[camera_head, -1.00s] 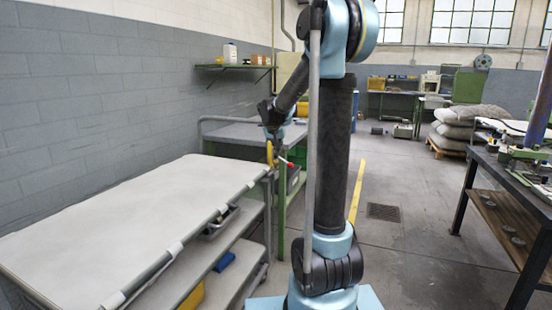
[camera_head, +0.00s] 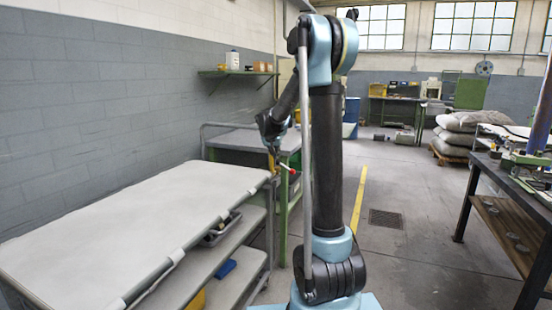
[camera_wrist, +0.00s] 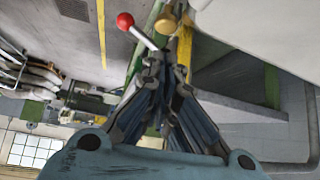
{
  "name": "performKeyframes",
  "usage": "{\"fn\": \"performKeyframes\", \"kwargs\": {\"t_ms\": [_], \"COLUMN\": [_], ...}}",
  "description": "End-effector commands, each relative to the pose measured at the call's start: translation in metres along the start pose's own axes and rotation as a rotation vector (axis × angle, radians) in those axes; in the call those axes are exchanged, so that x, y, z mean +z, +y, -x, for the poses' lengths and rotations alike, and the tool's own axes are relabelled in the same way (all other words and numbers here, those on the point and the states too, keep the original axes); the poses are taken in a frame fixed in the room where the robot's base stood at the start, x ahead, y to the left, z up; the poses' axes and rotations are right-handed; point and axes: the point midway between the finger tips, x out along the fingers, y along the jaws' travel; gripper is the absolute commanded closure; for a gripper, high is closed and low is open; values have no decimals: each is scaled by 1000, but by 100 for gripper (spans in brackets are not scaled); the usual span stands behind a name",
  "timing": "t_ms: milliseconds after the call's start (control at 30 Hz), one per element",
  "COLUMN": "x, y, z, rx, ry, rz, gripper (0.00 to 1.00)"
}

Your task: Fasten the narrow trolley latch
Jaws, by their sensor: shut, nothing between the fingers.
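The latch lever is a pale rod with a red ball (camera_wrist: 125,21) at its end. In the head view the red ball (camera_head: 292,171) shows at the far right corner of the white-topped trolley (camera_head: 120,225). A yellow upright piece (camera_wrist: 184,45) and a yellow-brown knob (camera_wrist: 167,25) are beside the lever in the wrist view. My gripper (camera_wrist: 166,68) is shut and empty, with its tips close to the lever's inner end. I cannot tell whether they touch it. In the head view my gripper (camera_head: 272,143) is just above the yellow piece, partly hard to make out.
A green-framed bench (camera_head: 235,139) stands behind the trolley. The trolley's lower shelves hold a grey bin (camera_head: 222,228) and a blue item. A dark workbench (camera_head: 515,190) stands at the right. The floor between is clear.

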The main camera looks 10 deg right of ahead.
Motion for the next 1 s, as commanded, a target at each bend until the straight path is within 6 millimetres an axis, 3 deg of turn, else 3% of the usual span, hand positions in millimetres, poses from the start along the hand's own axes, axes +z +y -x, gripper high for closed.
{"fn": "performKeyframes", "kwargs": {"t_ms": [500, 700, 1000], "x": [0, 0, 0], "y": [0, 0, 0], "z": [-70, -84, -87], "rx": [1, 1, 0], "ry": [-1, 0, 0], "rz": [-1, -1, -1], "gripper": [100, 100, 100]}}
